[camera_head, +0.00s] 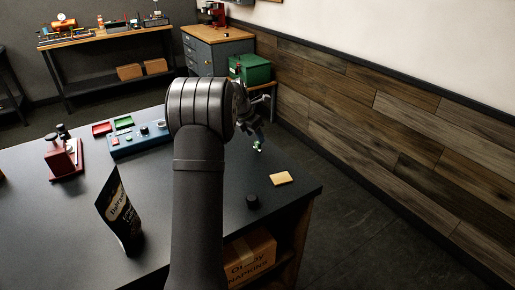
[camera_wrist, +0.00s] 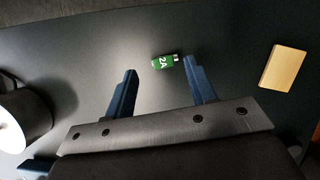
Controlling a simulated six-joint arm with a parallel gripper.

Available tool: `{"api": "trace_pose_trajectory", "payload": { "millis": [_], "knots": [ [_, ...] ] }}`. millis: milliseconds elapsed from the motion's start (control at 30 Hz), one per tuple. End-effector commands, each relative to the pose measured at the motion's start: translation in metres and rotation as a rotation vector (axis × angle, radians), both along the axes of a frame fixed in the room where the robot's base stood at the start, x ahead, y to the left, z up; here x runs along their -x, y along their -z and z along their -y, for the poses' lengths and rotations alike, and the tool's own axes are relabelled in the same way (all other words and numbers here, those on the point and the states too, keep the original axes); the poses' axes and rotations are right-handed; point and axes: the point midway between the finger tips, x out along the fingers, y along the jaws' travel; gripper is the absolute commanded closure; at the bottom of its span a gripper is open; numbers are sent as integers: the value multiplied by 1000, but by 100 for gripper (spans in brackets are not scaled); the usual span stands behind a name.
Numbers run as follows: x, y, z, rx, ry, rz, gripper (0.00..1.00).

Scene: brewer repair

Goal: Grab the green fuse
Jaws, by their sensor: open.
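The green fuse (camera_wrist: 163,62) lies on the dark tabletop in the wrist view. It carries a white "2A" mark and has a silver metal end cap at its right. My gripper (camera_wrist: 158,65) is open, its two blue fingers apart. The fuse shows beyond and between the fingertips, nearer the right finger. No contact with it is visible. In the head view my gripper (camera_head: 259,143) is over the right part of the table, with the small green fuse (camera_head: 258,147) at its fingertips, partly hard to make out.
A tan block (camera_head: 281,178) lies right of my gripper, also in the wrist view (camera_wrist: 283,68). A black knob-like cylinder (camera_head: 252,202) stands nearer. A blue panel (camera_head: 138,139), a red device (camera_head: 66,160) and a black bag (camera_head: 120,212) stand to the left.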

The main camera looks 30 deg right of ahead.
Motion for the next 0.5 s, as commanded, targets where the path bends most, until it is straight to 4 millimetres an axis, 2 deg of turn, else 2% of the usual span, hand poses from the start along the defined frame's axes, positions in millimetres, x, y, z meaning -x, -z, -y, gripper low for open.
{"api": "trace_pose_trajectory", "payload": {
  "millis": [333, 500],
  "knots": [
    [1, 42, 16, -2, 1, -2, 49],
    [0, 47, 19, 0, 1, 0, 49]
  ]
}}
